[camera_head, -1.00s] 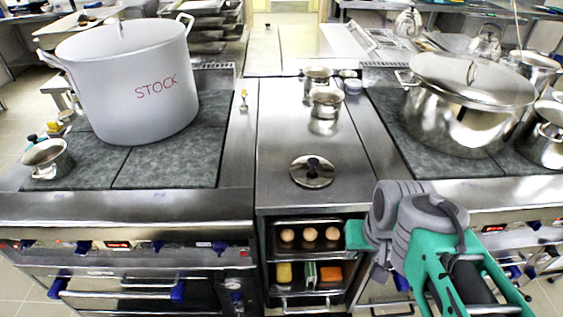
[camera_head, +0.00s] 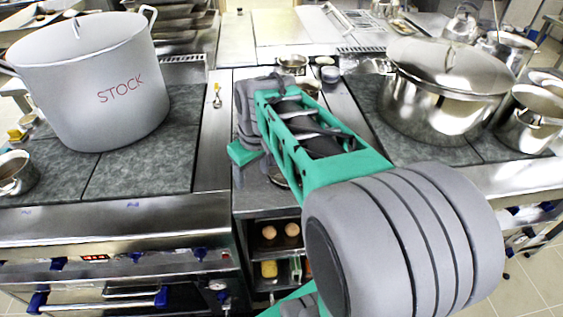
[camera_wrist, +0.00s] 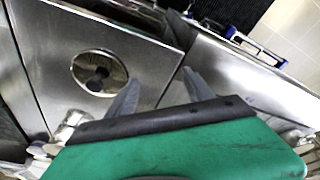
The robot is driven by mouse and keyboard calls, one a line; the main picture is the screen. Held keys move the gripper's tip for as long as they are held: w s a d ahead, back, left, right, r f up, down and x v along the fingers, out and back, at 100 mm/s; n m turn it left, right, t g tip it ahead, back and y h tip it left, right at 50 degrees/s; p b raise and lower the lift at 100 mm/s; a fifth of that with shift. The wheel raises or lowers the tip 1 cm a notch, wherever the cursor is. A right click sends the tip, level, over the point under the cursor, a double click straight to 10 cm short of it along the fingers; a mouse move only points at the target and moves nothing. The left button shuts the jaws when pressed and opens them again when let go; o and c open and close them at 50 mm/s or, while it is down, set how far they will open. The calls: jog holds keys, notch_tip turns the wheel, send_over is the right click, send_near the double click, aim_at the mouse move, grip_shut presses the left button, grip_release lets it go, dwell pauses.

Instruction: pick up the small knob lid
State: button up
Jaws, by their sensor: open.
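The small knob lid (camera_wrist: 99,73) is a round, shiny metal lid with a dark knob. In the wrist view it lies flat on the steel counter, ahead and left of my gripper. In the head view my arm hides most of it, and only a sliver (camera_head: 279,178) shows. My gripper (camera_wrist: 165,83) is open and empty, with its two grey fingers spread apart. The fingers are apart from the lid, which lies to the left of the left finger in the wrist view.
A big STOCK pot (camera_head: 95,85) stands on the left stove. A large lidded steel pot (camera_head: 445,95) stands on the right stove. Small metal pots (camera_head: 292,62) stand farther back on the middle counter (camera_head: 225,115). A shelf with eggs (camera_head: 268,232) is below the counter's front.

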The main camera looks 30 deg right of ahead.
jog(key=n+p, duration=0.1)
jog(key=p, duration=0.1)
send_over(275, 173)
jog(key=s, duration=0.3)
jog(key=shift+n+g, duration=0.5)
jog(key=shift+n, duration=0.2)
jog(key=d, duration=0.3)
jog(key=w+d, duration=0.1)
jog(key=d, duration=0.1)
jog(key=shift+d+f, duration=0.35)
jog(key=shift+f, duration=0.05)
jog(key=f, duration=0.2)
jog(key=f+p, duration=0.1)
jog(key=f, duration=0.2)
jog(key=w+f+p, duration=0.1)
jog(key=f, duration=0.1)
jog(key=shift+a+f, duration=0.15)
jog(key=shift+f, duration=0.2)
grip_shut()
jog(key=shift+r, duration=0.1)
